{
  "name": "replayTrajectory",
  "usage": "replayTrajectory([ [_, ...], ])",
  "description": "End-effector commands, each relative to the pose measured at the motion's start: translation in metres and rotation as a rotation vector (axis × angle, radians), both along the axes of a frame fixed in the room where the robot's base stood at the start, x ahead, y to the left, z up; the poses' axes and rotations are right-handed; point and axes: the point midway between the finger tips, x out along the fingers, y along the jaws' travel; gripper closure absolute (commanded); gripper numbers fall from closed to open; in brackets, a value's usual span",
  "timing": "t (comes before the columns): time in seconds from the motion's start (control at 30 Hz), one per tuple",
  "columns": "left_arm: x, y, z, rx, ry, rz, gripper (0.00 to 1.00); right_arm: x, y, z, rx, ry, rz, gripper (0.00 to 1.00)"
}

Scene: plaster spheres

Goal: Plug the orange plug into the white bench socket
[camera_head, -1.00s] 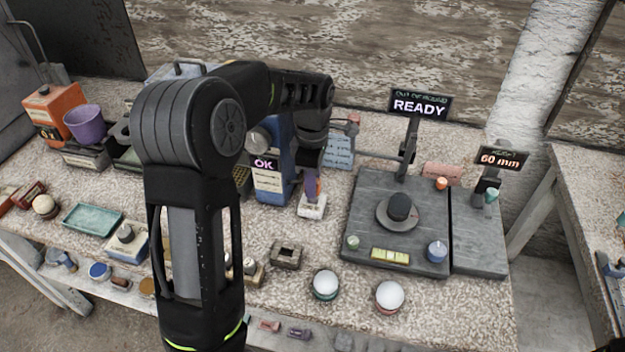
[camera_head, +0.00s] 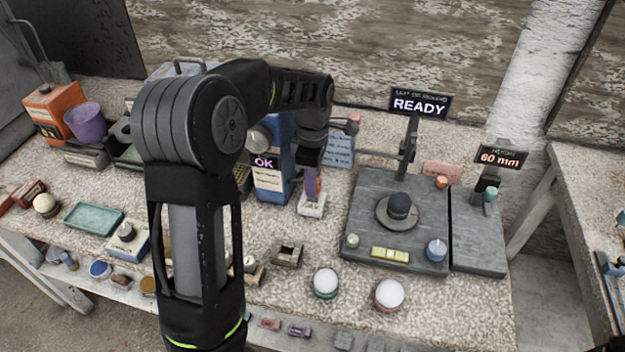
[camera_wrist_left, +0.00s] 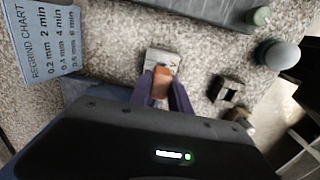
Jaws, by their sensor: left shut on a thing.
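The white bench socket (camera_head: 312,206) is a small pale block on the speckled bench, below my left gripper (camera_head: 312,184). In the left wrist view the socket (camera_wrist_left: 162,57) lies just beyond the fingertips. The orange plug (camera_wrist_left: 161,82) is between the purple fingers of my left gripper (camera_wrist_left: 162,88), which is shut on it. The plug overlaps the socket's near part in that view. In the head view the fingers mostly hide the plug. I cannot tell whether the plug is seated in the socket or just above it.
A blue machine (camera_head: 270,175) with an OK display stands left of the socket. A grey measuring plate (camera_head: 370,215) lies to the right. The regrind chart (camera_wrist_left: 47,40) lies nearby.

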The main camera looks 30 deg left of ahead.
Motion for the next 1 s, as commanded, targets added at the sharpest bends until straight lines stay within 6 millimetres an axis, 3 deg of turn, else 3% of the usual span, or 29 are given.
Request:
replayTrajectory([
  [1.0, 0.0001, -0.0001, 0.0007, 0.000, 0.000, 0.000, 1.00, -0.0001, 0.0000, 0.0056, 0.000, 0.000, 0.000, 0.48],
])
